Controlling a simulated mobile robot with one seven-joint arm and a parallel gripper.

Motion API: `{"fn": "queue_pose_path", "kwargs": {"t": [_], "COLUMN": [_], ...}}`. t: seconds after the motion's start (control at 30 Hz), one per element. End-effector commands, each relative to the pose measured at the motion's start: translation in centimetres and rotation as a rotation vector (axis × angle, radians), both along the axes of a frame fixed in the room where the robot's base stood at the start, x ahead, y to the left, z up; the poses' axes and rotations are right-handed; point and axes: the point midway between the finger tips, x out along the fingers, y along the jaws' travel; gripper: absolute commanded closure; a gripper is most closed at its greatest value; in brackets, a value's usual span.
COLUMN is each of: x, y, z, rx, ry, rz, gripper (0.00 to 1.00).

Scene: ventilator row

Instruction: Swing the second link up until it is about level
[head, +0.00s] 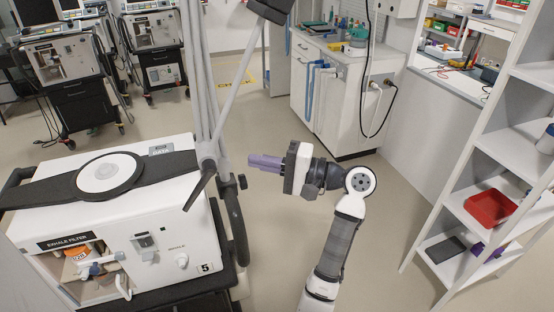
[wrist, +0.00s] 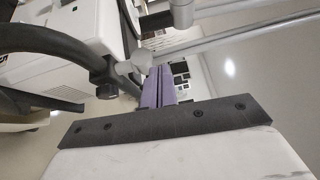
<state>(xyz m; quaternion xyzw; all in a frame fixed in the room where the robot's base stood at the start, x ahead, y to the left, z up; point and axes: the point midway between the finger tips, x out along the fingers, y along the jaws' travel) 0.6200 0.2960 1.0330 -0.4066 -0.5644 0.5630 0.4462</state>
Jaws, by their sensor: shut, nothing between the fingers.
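A jointed support arm stands beside the white ventilator (head: 120,205). One thin grey link (head: 233,98) slants steeply from a grey joint (head: 207,152) up and right to a dark block (head: 270,8) at the top edge. A short dark piece (head: 200,186) hangs down and left from that joint. I cannot tell for certain which part is the second link. My gripper (head: 250,160) has purple fingers, shut and empty, pointing left just right of the joint. In the wrist view the fingers (wrist: 160,70) point toward grey bars (wrist: 245,25), apparently without touching them.
A black curved handle (head: 236,215) of the ventilator cart is just below my gripper. More ventilators (head: 65,70) stand at the back left. A white cabinet (head: 325,95) is behind, and a shelf (head: 490,200) with a red bin (head: 489,208) is at right. Floor between is clear.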

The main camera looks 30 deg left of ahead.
Motion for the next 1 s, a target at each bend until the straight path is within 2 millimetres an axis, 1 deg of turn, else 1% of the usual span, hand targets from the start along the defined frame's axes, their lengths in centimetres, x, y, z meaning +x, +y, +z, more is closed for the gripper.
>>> {"fn": "queue_pose_path", "kwargs": {"t": [0.03,0.17,0.2,0.3,0.4,0.53,0.87,1.0], "x": [-0.5,-1.2,-1.9,-3.1,-3.9,-4.4,-4.4,-4.5], "y": [1.2,3.7,3.9,4.5,5.0,5.2,5.3,5.6], "z": [0.4,0.4,0.5,0.5,0.5,0.4,0.3,0.3], "rx": [0.0,-0.001,-0.001,-0.001,0.0,0.0,0.0,0.006], "ry": [0.001,0.001,0.0,0.0,-0.001,-0.001,-0.001,0.007], "rz": [0.005,0.004,0.002,0.001,-0.001,-0.001,-0.002,-0.001], "gripper": [1.0,1.0,1.0,1.0,1.0,1.0,1.0,1.0]}}
